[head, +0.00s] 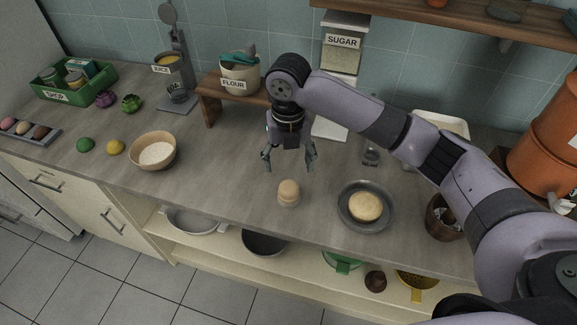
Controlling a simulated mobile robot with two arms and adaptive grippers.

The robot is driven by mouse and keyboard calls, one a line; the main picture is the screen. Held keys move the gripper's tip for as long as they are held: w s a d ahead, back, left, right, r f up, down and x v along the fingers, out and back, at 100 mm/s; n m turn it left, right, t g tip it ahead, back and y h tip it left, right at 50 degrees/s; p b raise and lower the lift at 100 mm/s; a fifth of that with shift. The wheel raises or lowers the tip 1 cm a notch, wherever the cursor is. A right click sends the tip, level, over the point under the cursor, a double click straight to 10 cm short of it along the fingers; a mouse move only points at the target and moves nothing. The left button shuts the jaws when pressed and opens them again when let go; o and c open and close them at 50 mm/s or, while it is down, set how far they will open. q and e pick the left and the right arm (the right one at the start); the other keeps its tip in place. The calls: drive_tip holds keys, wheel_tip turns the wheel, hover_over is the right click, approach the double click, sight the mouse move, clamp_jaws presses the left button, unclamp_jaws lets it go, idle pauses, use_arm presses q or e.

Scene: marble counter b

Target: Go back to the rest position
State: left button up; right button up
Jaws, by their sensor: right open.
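My right gripper (289,160) hangs over the middle of the counter (225,190), fingers pointing down. It is open, with nothing between its fingers. My right arm comes in from the right and bends down at the wrist. A small tan rounded object (288,192) stands on the counter just in front of the gripper, apart from the fingers. My left gripper is not in the head view.
A grey pan (344,214) holding a round tan item (366,206) lies to the right. A bowl with white contents (155,153) is to the left. A wooden riser (209,103) with a FLOUR jar (236,82) stands behind. The counter's front left is mostly clear.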

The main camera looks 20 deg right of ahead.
idle(0.4)
drive_tip(key=s+a+f+m+y, duration=0.1)
drive_tip(key=s+a+f+m, duration=0.1)
drive_tip(key=f, duration=0.1)
drive_tip(key=s+a+f+m, duration=0.2)
drive_tip(key=s+a+f, duration=0.1)
drive_tip(key=shift+s+a+m+y, duration=0.1)
drive_tip(key=shift+a+m+y, duration=0.1)
drive_tip(key=shift+m+y, duration=0.15)
drive_tip(key=s+a+f+m+t+y, duration=0.2)
drive_tip(key=s+f+m, duration=0.2)
drive_tip(key=s+m, duration=0.3)
drive_tip(key=s+d+f+m+t+h, duration=0.1)
drive_tip(key=s+d+f+m+h, duration=0.25)
drive_tip(key=s+d+m, duration=1.35)
drive_tip(key=w+a+f+m+b, duration=0.1)
drive_tip(key=a+f+m, duration=0.1)
drive_tip(key=f, duration=1.3)
drive_tip(key=w+a+f+m+b, duration=0.1)
drive_tip(key=a+f, duration=0.1)
drive_tip(key=f, duration=1.2)
drive_tip(key=s+d+f+g, duration=0.2)
drive_tip(key=s+d+f, duration=0.1)
drive_tip(key=s+f, duration=1.2)
drive_tip(key=shift+s+b, duration=0.45)
drive_tip(key=shift+s, duration=0.1)
